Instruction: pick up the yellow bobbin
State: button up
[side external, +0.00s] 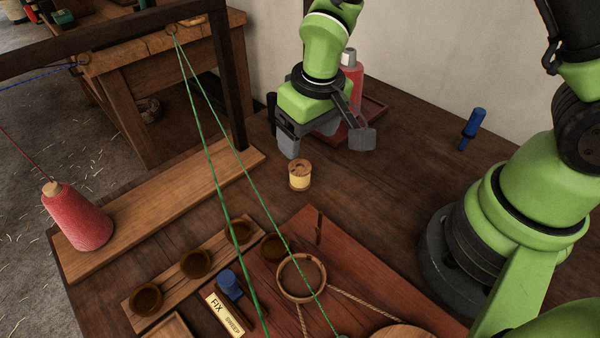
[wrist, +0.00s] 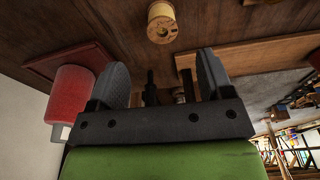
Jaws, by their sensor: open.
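The yellow bobbin (side external: 299,175) stands upright on the dark wooden table, a small spool with a pale wooden top and yellow thread. In the wrist view the bobbin (wrist: 162,23) shows at the top middle, beyond the fingertips and not between them. My gripper (side external: 327,143) is open and empty, above and just behind the bobbin in the side view. Its two grey fingers also show spread apart in the wrist view (wrist: 164,75). Nothing hides the bobbin in either view.
A red bottle (side external: 353,82) stands on a tray (side external: 374,107) behind my gripper. Green cords (side external: 204,138) run down in front, left of the bobbin. The table right of the bobbin is clear.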

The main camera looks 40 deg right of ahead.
aim_at(300, 173)
jog(key=shift+w+a+f, duration=0.1)
jog(key=shift+w+f, duration=0.2)
jog(key=shift+f, duration=1.4)
jog(key=shift+w+d+f, duration=0.1)
jog(key=shift+w+f, duration=0.15)
jog(key=shift+f, duration=1.5)
jog(key=shift+w+a+f, duration=0.1)
jog(key=shift+w+f, duration=0.2)
jog(key=shift+f, duration=1.4)
jog(key=shift+c, duration=0.4)
jog(key=c, duration=0.9)
